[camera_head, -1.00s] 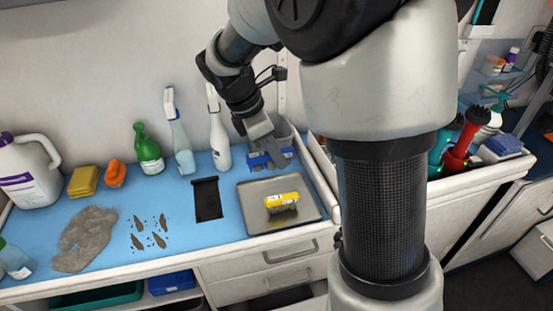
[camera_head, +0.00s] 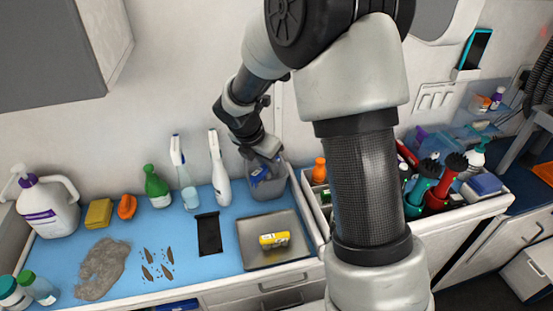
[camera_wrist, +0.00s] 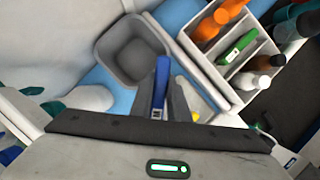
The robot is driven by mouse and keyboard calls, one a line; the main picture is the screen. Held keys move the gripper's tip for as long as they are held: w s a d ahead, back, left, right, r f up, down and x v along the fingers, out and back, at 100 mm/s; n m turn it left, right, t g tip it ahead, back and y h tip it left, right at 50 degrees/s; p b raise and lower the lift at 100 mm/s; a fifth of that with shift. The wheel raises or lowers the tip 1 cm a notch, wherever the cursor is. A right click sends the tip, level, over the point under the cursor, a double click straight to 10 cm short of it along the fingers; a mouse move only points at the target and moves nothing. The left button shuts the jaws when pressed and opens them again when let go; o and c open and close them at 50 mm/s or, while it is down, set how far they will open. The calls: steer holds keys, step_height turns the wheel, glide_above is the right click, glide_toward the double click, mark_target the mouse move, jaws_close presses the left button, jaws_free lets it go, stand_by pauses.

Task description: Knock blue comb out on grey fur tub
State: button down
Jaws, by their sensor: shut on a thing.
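My gripper (camera_head: 262,158) is shut on the blue comb (camera_head: 259,174) at the grey fur tub (camera_head: 272,190), at the back of the blue counter. In the wrist view my gripper (camera_wrist: 176,112) holds the comb (camera_wrist: 160,82) between its fingers, with the comb's far end overlapping the near right rim of the tub (camera_wrist: 121,74). The tub stands upright, and its visible inside looks empty. I cannot tell whether the comb touches the rim.
A metal tray (camera_head: 254,262) with a yellow item (camera_head: 274,240) lies in front of the tub. A white spray bottle (camera_head: 220,172) stands left of it. A divided bin of bottles and tools (camera_head: 459,209) is on the right. A black mat (camera_head: 209,234) lies left of the tray.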

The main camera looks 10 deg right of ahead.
mark_target(269, 182)
steer(key=shift+w+a+r+n+p, duration=0.15)
steer(key=shift+w+r+n+p, duration=0.4)
steer(key=shift+n+p, duration=0.15)
steer(key=shift+t, duration=0.3)
step_height(269, 182, down, 5)
steer(key=b, duration=0.5)
steer(key=shift+w+a+f, duration=0.1)
steer(key=shift+f, duration=0.05)
steer(key=shift+f+y, duration=0.3)
steer(key=shift+f, duration=0.3)
stand_by(0.6)
steer(key=shift+r, duration=0.15)
steer(key=shift+r+p, duration=0.9)
steer(key=shift+p, duration=0.05)
steer(key=shift+f+b, duration=0.5)
steer(key=shift+f, duration=0.55)
stand_by(0.9)
